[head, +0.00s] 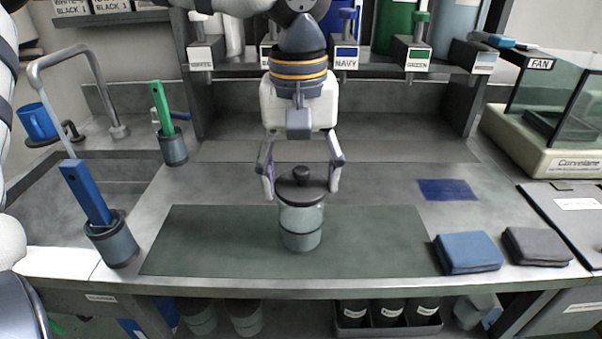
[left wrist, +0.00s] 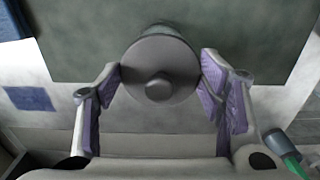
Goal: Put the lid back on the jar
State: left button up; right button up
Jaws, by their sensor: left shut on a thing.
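A dark grey round lid with a knob (head: 302,183) sits at the mouth of a grey-green, translucent jar (head: 301,224). The jar stands upright on the dark green mat (head: 375,240). My left gripper (head: 301,188) comes down from above with a finger on each side of the lid and is shut on it. In the left wrist view the lid (left wrist: 160,70) lies between the purple-padded fingertips (left wrist: 161,75) and covers most of the jar (left wrist: 163,29). I cannot tell whether the lid touches the jar's rim. My right gripper is not in view.
Blue (head: 468,252) and dark grey (head: 537,246) folded cloths lie right of the mat. A blue-handled tool stands in a holder (head: 111,240) at left, a green-handled one in another (head: 173,148). A flat navy patch (head: 447,190) lies behind the cloths. A glass-sided case (head: 560,150) stands far right.

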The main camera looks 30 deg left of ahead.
pick_arm(q)
jog(key=o, duration=1.4)
jog(key=shift+c, duration=0.2)
jog(key=shift+r, duration=3.5)
jog(key=shift+c, duration=0.2)
grip_shut()
